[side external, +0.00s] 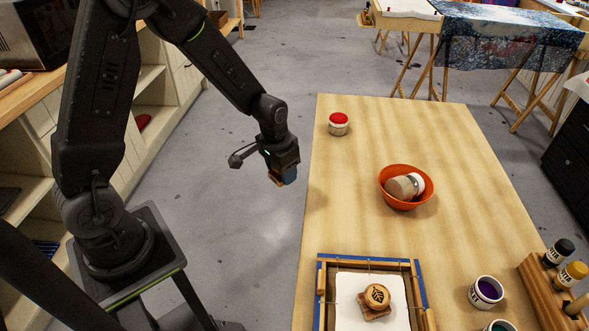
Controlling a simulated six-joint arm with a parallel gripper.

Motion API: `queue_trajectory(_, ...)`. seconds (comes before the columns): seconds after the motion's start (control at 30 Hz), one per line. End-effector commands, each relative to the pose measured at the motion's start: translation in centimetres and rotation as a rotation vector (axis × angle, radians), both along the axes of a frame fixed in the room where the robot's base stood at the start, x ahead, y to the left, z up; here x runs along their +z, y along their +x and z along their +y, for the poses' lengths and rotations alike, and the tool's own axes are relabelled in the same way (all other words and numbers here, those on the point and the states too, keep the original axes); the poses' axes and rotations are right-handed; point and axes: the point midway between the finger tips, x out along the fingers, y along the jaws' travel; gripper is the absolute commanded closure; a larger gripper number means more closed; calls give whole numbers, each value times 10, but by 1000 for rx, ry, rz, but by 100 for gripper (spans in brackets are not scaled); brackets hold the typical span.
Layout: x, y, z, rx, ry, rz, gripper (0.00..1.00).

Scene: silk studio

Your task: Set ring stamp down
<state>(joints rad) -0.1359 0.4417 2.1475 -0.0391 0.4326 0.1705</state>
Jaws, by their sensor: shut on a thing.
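My gripper (284,174) is at the left of the table, over the grey floor just outside the table's left edge. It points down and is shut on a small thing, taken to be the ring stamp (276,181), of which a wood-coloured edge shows. The gripper hides most of it, and its printing face cannot be made out. The wooden table (400,130) lies to the right of the gripper.
A red-topped white jar (338,124) stands near the table's far left. A leaf-patterned wooden stamp (376,297) rests on white fabric in a blue-edged frame (320,290). Paint jars (486,292) stand at right. The table's left middle is clear.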

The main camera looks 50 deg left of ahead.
Motion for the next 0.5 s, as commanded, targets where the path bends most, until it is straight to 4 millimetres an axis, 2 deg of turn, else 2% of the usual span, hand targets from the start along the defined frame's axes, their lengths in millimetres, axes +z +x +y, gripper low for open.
queue_trajectory(0.27, 1, 1, 0, 11, 0, 0, 72)
queue_trajectory(0.37, 3, 6, 1, 67, -4, 3, 72)
queue_trajectory(0.5, 9, 20, 3, 235, -11, 9, 72)
